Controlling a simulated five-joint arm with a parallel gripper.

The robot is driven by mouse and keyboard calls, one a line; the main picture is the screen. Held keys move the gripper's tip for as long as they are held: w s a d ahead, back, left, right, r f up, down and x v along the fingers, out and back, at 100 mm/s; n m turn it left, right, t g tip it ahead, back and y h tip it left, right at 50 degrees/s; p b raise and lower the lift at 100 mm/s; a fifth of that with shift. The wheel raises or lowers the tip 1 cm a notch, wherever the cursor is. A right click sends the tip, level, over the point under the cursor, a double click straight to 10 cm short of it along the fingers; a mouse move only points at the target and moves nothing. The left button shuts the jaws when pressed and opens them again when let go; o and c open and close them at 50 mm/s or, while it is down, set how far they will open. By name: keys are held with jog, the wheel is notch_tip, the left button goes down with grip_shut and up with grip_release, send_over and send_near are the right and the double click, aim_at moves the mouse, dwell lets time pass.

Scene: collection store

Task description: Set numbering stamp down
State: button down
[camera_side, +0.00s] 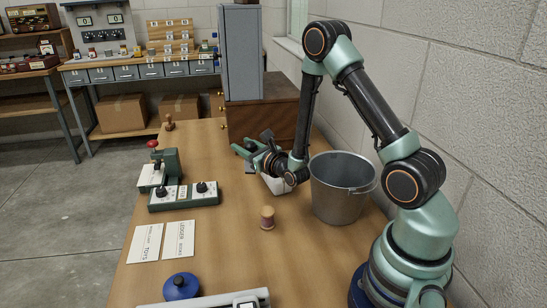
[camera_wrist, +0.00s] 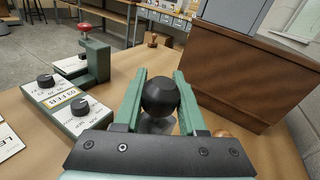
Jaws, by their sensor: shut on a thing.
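My gripper (camera_wrist: 160,74) has its two green fingers closed around a stamp with a round black knob (camera_wrist: 160,94), which I take to be the numbering stamp. A grey lower part shows dimly under the knob; its base is hidden by my gripper. In the side view my gripper (camera_side: 245,150) is over the far middle of the wooden table, left of the metal bucket. The held stamp is small and dark there, and I cannot tell whether its base touches the table.
A green box with two black knobs (camera_side: 184,195) and a red-knobbed green press (camera_side: 170,162) stand left. A metal bucket (camera_side: 340,190) stands right, a wooden chest (camera_side: 287,112) behind. A wooden spool (camera_side: 267,218) stands nearer, with cards (camera_side: 146,243) left.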

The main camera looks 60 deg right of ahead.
jog(key=shift+f, duration=4.2)
jog(key=shift+c, duration=2.4)
grip_release()
jog(key=shift+f, duration=0.15)
jog(key=v, duration=0.6)
jog(key=shift+s, duration=0.3)
jog(key=shift+o, duration=0.4)
jog(key=shift+s+a+r, duration=0.2)
jog(key=shift+s, duration=0.2)
